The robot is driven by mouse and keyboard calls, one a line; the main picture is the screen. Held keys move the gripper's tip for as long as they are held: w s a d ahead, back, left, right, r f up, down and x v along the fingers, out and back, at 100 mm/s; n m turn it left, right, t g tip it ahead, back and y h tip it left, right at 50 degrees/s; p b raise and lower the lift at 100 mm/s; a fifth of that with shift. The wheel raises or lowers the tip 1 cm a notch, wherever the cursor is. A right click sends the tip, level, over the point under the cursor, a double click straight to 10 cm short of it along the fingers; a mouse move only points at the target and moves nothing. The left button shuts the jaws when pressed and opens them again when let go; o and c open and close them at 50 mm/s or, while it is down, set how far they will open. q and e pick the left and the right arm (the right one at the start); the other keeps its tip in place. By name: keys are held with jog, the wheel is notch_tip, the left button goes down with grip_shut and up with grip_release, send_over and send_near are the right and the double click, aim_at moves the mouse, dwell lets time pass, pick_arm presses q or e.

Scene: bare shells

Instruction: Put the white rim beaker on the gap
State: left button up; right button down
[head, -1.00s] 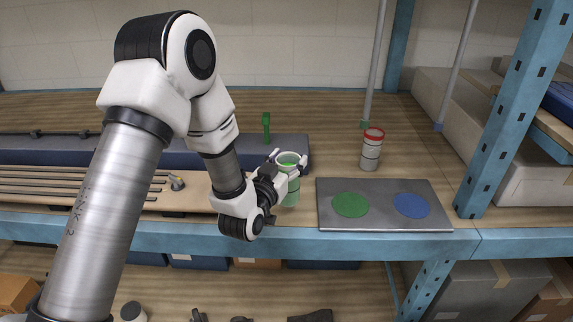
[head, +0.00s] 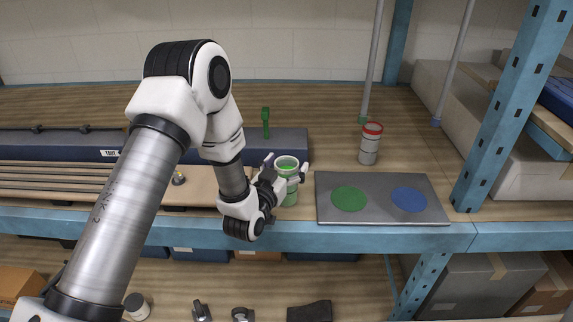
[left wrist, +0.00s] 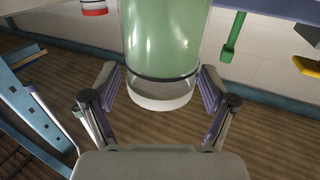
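The white rim beaker (head: 290,190) holds green liquid and stands upright on the shelf, left of a grey plate (head: 335,215). The plate bears a green disc (head: 349,198) and a blue disc (head: 409,199), with a bare grey gap (head: 379,199) between them. My left gripper (head: 287,168) is at the beaker's upper part, one finger on each side. In the left wrist view the beaker (left wrist: 165,40) appears upside down between the spread fingers (left wrist: 158,80), and slits of space show beside its rim. My right gripper is not in view.
A red-rimmed beaker (head: 370,146) stands behind the plate. A dark blue bar with a green upright hook (head: 266,122) lies behind my gripper. Thin posts rise behind, and a blue rack upright (head: 500,120) stands at the right. Thin rods lie at the left.

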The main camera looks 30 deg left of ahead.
pick_arm(q)
jog(key=shift+r+p, duration=0.3)
jog(key=s+b, duration=0.1)
jog(key=s, duration=1.1)
jog(key=shift+d, duration=0.35)
jog(key=shift+f, duration=0.15)
